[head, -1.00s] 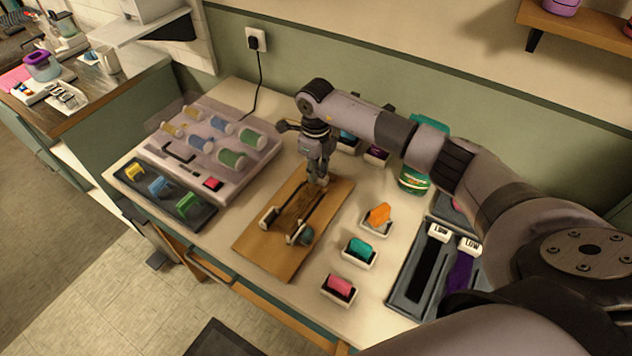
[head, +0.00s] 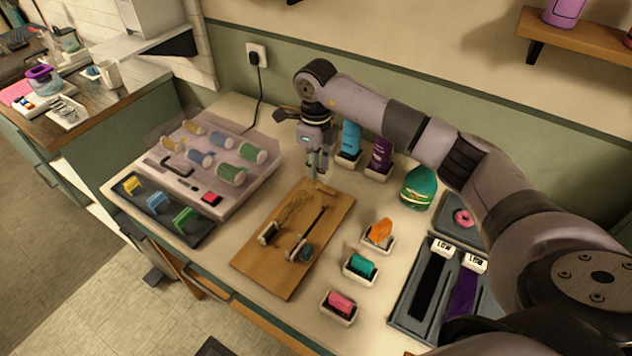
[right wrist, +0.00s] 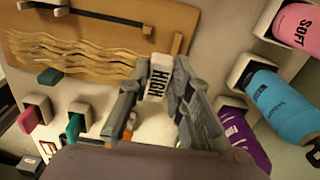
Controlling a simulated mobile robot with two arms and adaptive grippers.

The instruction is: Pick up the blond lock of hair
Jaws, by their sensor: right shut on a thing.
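The blond lock of hair (head: 287,212) lies in wavy strands over a wooden board (head: 265,265). It also shows in the right wrist view (right wrist: 75,55). A white tag marked HIGH (right wrist: 157,78) is at the lock's near end. My right gripper (head: 317,174) is over the board's back edge, pointing down. In the right wrist view its fingers (right wrist: 168,92) are shut on the white tag. How high the tag is above the board is hard to tell. My left gripper is not in view.
Blue (head: 349,140) and purple (head: 379,157) bottles stand behind the gripper. Small white holders (head: 360,268) line the board's right side. A grey tray (head: 428,290) holds black and purple locks. A pink roller case (head: 230,180) is left.

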